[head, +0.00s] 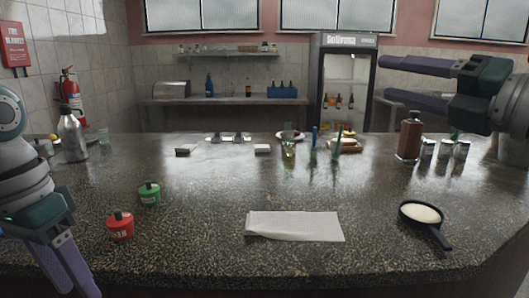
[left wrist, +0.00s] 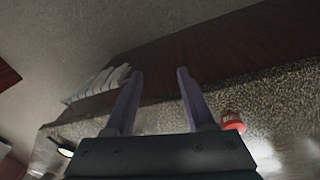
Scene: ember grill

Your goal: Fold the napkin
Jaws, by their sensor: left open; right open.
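The white napkin (head: 295,226) lies as a wide flat strip on the dark speckled counter, near its front edge. Its left end looks slightly raised or layered. My right gripper (head: 382,79) is open and empty, held high above the counter at the upper right, well away from the napkin. My left gripper (head: 75,290) is low at the left front, pointing down near the counter's edge. In the left wrist view its two fingers (left wrist: 155,85) are spread with nothing between them.
A red can (head: 120,225) and a green can (head: 149,193) stand left of the napkin. A small black pan (head: 421,214) with white contents sits to its right. A brown bottle (head: 409,137) and shakers (head: 444,149) stand at the back right. The counter around the napkin is clear.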

